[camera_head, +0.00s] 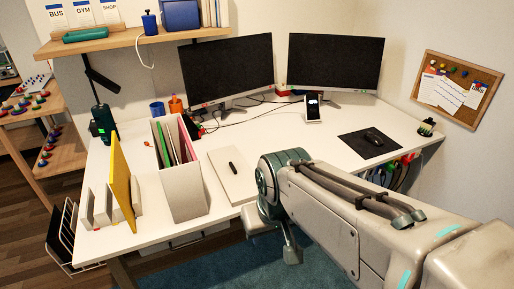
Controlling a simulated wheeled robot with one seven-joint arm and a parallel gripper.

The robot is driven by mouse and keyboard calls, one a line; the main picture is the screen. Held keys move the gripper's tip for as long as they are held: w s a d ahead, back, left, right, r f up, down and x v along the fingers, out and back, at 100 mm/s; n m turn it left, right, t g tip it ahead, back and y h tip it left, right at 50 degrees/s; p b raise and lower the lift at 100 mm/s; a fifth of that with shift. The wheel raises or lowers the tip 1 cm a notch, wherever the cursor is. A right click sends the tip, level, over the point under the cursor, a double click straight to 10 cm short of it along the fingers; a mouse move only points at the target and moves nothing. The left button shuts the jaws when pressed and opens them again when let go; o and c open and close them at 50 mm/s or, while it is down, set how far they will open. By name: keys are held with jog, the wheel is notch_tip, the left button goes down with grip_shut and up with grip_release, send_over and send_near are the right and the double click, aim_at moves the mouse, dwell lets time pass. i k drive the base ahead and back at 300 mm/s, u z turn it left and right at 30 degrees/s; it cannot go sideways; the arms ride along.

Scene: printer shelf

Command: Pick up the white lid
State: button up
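I cannot make out a thing that is clearly the white lid. A flat, pale rectangular piece (222,160) lies on the white desk, right of the file box, with a small black pen-like item (233,168) on it. I cannot tell whether this piece is the lid. My arm reaches in from the lower right. My gripper (291,252) is at its far end, low in front of the desk's front edge and apart from the pale piece. Its fingers are too small and partly hidden to tell if they are open.
The white desk (330,150) carries a white file box (187,195), a yellow folder (122,180) in a rack, two monitors (228,70), a phone on a stand (313,107) and a black mouse pad (358,148). A wooden shelf (130,38) hangs above. The desk's centre is clear.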

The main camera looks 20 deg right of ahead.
aim_at(238, 182)
jog(key=z, duration=0.4)
jog(key=i, duration=1.3)
jog(key=u, duration=0.6)
